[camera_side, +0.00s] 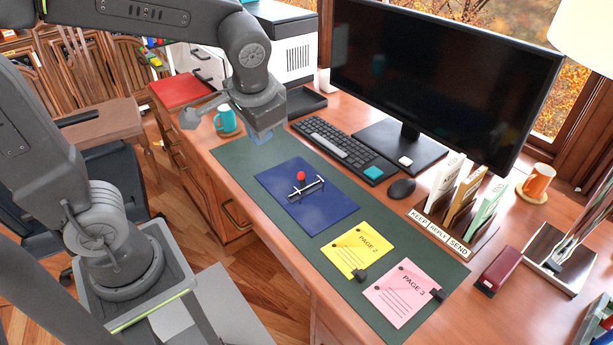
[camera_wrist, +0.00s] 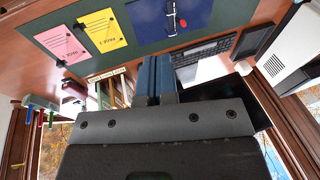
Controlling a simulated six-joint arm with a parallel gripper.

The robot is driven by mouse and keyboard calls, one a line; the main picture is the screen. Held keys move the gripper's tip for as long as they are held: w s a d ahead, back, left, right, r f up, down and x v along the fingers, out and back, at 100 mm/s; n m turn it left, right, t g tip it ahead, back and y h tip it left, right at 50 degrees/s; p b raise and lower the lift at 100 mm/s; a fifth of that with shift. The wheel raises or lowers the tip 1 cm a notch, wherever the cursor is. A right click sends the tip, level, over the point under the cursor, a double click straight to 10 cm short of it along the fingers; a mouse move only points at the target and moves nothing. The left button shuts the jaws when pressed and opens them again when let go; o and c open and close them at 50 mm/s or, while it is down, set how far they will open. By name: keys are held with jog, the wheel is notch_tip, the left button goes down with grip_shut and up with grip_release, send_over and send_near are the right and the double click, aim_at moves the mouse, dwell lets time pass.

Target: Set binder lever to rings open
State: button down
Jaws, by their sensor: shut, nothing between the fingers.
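A flat blue binder (camera_side: 326,211) lies on the dark green desk mat (camera_side: 240,155). A metal ring mechanism (camera_side: 306,189) is on it, with a lever ending in a red knob (camera_side: 301,176). I cannot tell whether the rings are open or shut. In the wrist view the binder (camera_wrist: 200,14) is at the top, with the red knob (camera_wrist: 183,23) near its middle. My gripper (camera_side: 262,138) is above the desk, up and left of the binder in the side view and apart from it. Its blue fingers (camera_wrist: 155,58) are together and empty.
Yellow (camera_side: 357,250) and pink (camera_side: 404,292) pages lie right of the binder. A keyboard (camera_side: 335,145), mouse (camera_side: 402,188) and monitor (camera_side: 440,75) stand behind. A teal mug (camera_side: 226,118) is near my gripper. A labelled letter sorter (camera_side: 455,215) is at right.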

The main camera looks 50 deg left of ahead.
aim_at(302, 174)
jog(key=w+d+f+g+y, duration=0.1)
jog(key=w+f+g+y, duration=0.1)
jog(key=w+f+y, duration=0.8)
jog(key=w+f, duration=0.8)
jog(key=f, duration=0.4)
jog(key=shift+w+d+f, duration=0.2)
jog(key=shift+d, duration=0.15)
jog(key=x, duration=1.4)
jog(key=shift+a+r, duration=0.1)
jog(key=shift+r, duration=0.1)
